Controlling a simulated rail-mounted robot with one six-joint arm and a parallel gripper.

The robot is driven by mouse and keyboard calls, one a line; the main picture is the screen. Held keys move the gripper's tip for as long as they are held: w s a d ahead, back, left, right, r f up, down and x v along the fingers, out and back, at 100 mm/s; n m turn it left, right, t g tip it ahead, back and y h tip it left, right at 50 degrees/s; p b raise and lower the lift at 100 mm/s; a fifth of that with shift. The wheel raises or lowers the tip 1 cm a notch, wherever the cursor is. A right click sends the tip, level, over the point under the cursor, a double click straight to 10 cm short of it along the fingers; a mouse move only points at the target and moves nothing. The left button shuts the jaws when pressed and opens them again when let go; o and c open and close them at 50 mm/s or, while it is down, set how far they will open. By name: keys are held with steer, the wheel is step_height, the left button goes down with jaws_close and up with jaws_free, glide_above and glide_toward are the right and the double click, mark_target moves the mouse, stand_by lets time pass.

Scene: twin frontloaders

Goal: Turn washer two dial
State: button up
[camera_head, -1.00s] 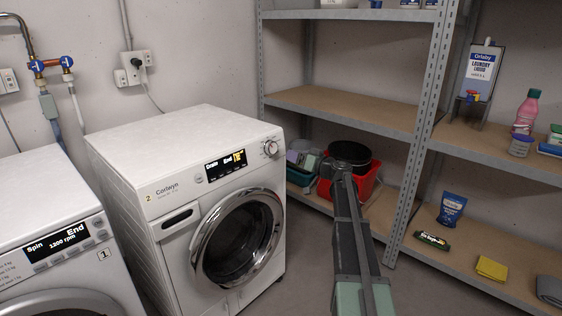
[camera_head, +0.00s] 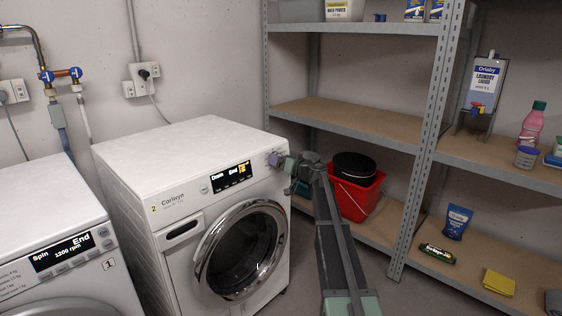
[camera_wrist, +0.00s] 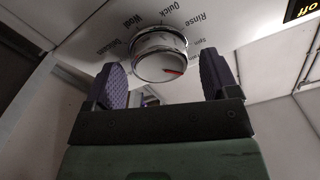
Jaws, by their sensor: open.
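Washer two (camera_head: 165,180) is the white front-loader marked 2, with its round door shut and its display lit with "Drain" and "End". Its dial (camera_wrist: 160,58) is a white round knob with a red mark, ringed by labels such as Wool, Quick, Rinse and Delicates. My gripper (camera_wrist: 163,80) is open, with one purple pad on each side of the dial in the wrist view. Gaps show on both sides, so neither pad visibly touches it. In the head view my gripper (camera_head: 279,160) is at the washer's top right front corner and hides the dial.
Washer one (camera_head: 55,240) stands at the left, its display lit. A metal shelf rack (camera_head: 350,125) stands close on the right.

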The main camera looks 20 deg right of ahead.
steer(key=c, duration=0.9)
steer(key=shift+m, duration=0.3)
steer(key=shift+m+h, duration=0.5)
steer(key=shift+m, duration=1.4)
steer(key=shift+m+h, duration=0.5)
steer(key=shift+m, duration=1.4)
steer(key=shift+f, duration=0.1)
steer(key=o, duration=0.9)
